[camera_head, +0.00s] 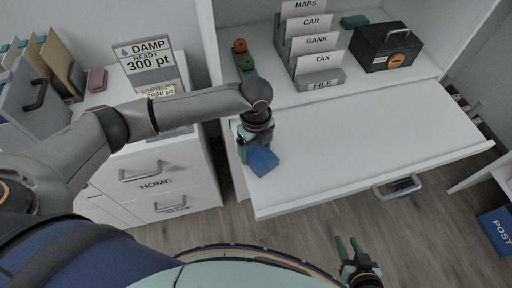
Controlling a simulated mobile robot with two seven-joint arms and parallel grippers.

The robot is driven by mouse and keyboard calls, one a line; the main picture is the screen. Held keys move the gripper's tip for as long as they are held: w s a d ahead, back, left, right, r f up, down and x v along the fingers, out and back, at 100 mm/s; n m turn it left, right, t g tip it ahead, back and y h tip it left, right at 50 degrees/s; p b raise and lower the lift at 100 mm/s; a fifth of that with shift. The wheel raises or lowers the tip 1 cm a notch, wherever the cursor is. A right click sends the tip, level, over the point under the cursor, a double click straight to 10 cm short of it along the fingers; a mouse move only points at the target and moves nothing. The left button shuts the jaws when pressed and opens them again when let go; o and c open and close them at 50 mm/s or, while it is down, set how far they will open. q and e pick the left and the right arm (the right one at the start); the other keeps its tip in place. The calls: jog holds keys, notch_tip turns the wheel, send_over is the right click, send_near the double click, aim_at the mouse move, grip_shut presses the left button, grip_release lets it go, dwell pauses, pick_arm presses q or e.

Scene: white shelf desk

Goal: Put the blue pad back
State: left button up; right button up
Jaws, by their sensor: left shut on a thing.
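The blue pad (262,160) is a small flat block in the head view, tilted over the left front part of the white desk surface (350,150). My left gripper (256,148) reaches in from the left and is shut on the pad. I cannot tell whether the pad touches the desk surface. My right gripper (348,246) is low in the view, in front of the desk over the floor. Its green fingers are apart with nothing between them.
A file rack (319,79) with tabbed cards, a dark box (385,47) and a dark green block (355,21) stand on the shelf. Orange (240,46) and green round things stand left of the rack. A damp sign (146,57) tops the left cabinet. The desk's right side is clear.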

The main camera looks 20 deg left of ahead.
aim_at(256, 151)
pick_arm(q)
jog(key=shift+f, duration=0.15)
jog(key=o, duration=1.2)
notch_tip(256, 151, up, 12)
jog(key=shift+r+p, duration=0.2)
jog(key=shift+p, duration=0.15)
